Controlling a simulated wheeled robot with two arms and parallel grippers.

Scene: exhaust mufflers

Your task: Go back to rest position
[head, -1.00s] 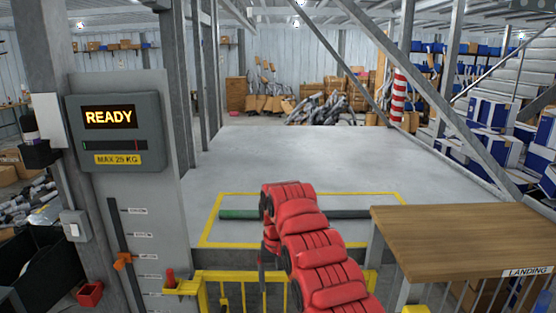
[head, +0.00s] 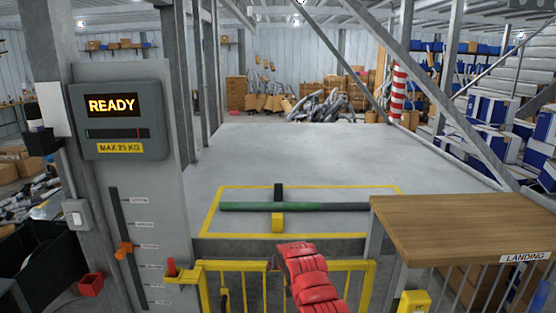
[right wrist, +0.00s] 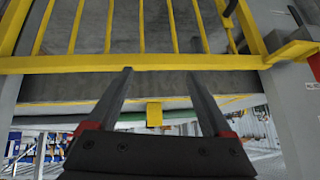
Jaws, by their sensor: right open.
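My right arm, in red padding, shows at the bottom middle of the head view, low by the yellow gate. In the right wrist view my right gripper (right wrist: 160,72) has its two dark fingers spread apart with nothing between them. The yellow gate (right wrist: 125,62) runs across that view just past the fingertips. In the head view the gripper's fingers are mostly hidden beyond the red forearm. My left gripper is not in view.
A green and dark bar (head: 300,207) lies on the platform (head: 290,150) inside a yellow outline. A control panel (head: 118,120) reading READY stands left, with an orange slider (head: 124,248) and red lever (head: 171,268) below. A wooden-topped landing table (head: 470,228) stands right.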

